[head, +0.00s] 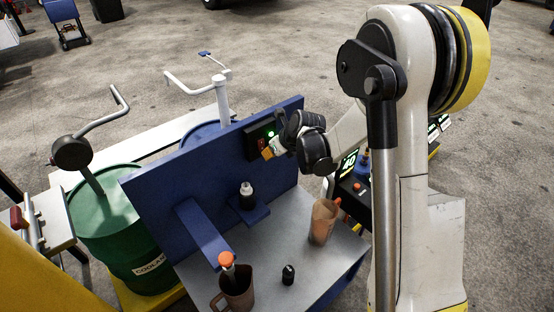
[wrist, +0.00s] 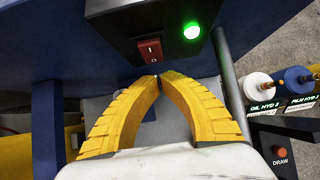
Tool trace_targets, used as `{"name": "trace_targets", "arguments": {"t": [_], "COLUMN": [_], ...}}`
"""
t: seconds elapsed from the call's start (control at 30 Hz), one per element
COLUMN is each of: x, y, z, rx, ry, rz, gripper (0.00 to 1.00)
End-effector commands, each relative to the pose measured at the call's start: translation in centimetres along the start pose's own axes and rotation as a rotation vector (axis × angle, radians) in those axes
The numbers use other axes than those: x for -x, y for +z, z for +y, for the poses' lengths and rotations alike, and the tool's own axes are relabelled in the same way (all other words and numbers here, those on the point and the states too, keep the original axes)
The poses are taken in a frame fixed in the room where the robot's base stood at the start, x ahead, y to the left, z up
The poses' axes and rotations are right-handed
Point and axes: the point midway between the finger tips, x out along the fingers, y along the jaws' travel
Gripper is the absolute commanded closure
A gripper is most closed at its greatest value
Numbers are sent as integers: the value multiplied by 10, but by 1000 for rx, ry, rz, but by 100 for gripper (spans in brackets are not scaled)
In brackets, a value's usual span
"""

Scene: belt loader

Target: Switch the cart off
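The cart's dark switch box (head: 254,144) is on the blue back panel (head: 165,170). In the wrist view a red rocker switch (wrist: 150,51) sits on the box, with a lit green lamp (wrist: 192,31) to its right. My gripper (wrist: 157,79) has its two yellow fingers curved together, tips meeting with nothing seen between them. The tips are just below the switch in the picture; whether they touch the box I cannot tell. In the head view my gripper (head: 267,153) is in front of the box and partly covers it.
The cart's grey top (head: 262,260) holds a brown jug (head: 236,290), a clear brownish jug (head: 323,222) and a small black bottle (head: 288,275). A black bottle (head: 247,198) stands on a blue shelf. A green coolant drum (head: 105,225) stands at left. Labelled bottles (wrist: 300,84) stand at right.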

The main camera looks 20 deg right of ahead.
Motion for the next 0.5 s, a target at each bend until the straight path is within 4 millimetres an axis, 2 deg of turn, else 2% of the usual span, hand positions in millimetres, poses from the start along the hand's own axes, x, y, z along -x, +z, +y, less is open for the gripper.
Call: {"name": "trace_targets", "arguments": {"t": [0.1,0.5], "x": [-6,-8], "y": [5,8], "z": [0,0], "rx": [2,1], "ry": [0,0], "rz": [0,0], "gripper": [100,100]}}
